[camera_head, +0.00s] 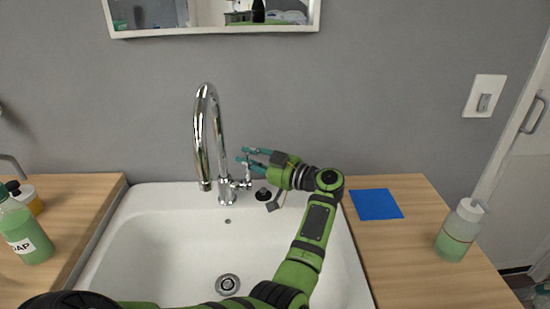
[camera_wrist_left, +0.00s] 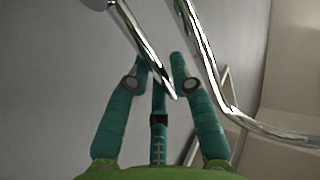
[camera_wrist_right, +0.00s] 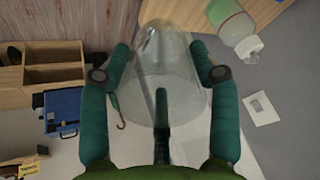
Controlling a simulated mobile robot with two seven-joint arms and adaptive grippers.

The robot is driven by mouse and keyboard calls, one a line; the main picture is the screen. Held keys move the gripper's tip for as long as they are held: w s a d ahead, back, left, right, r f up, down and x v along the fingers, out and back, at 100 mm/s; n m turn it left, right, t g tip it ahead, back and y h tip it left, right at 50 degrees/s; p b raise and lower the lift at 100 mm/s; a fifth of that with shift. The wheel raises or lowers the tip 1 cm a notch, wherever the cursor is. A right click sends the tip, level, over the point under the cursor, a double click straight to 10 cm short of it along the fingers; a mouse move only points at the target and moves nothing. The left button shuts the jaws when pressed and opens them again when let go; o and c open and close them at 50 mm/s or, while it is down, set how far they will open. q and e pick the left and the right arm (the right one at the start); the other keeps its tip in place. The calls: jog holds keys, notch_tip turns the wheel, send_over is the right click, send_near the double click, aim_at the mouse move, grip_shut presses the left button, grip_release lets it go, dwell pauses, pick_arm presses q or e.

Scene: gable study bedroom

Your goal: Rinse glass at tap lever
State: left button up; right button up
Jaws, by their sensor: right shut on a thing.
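The chrome tap (camera_head: 202,130) stands at the back of the white sink. Its lever (camera_head: 248,174) is on its right side. My left gripper (camera_head: 248,157) is at the lever, with its fingers apart and pointing left. In the left wrist view, a straight chrome rod (camera_wrist_left: 145,48), apparently the lever, passes between or in front of the fingers; contact cannot be told. The curved chrome spout (camera_wrist_left: 205,60) is beyond. A clear glass (camera_wrist_right: 175,95) is between the fingers of my right gripper (camera_wrist_right: 160,52), which is shut on it. Neither shows in the head view.
The white sink (camera_head: 180,245) has a drain (camera_head: 227,285). A green soap bottle (camera_head: 25,235) stands on the left counter. A blue cloth (camera_head: 376,204) and a pump-type bottle (camera_head: 460,230) are on the right counter. A mirror (camera_head: 213,30) hangs above.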

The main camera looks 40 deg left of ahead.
pick_arm(q)
jog(key=shift+f, duration=0.1)
grip_shut()
jog(key=shift+s+d+f+n+b, duration=0.1)
jog(key=shift+s+n+b, duration=0.1)
jog(key=shift+n+b, duration=0.1)
jog(key=shift+s+d+n+y, duration=0.25)
jog(key=shift+n+y, duration=0.05)
jog(key=shift+n, duration=0.1)
jog(key=o, duration=0.8)
grip_release()
jog(key=shift+a, duration=0.1)
jog(key=d, duration=0.5)
jog(key=w+d, duration=0.1)
jog(key=d, duration=0.1)
jog(key=shift+d+f, duration=0.15)
jog(key=shift+d, duration=0.1)
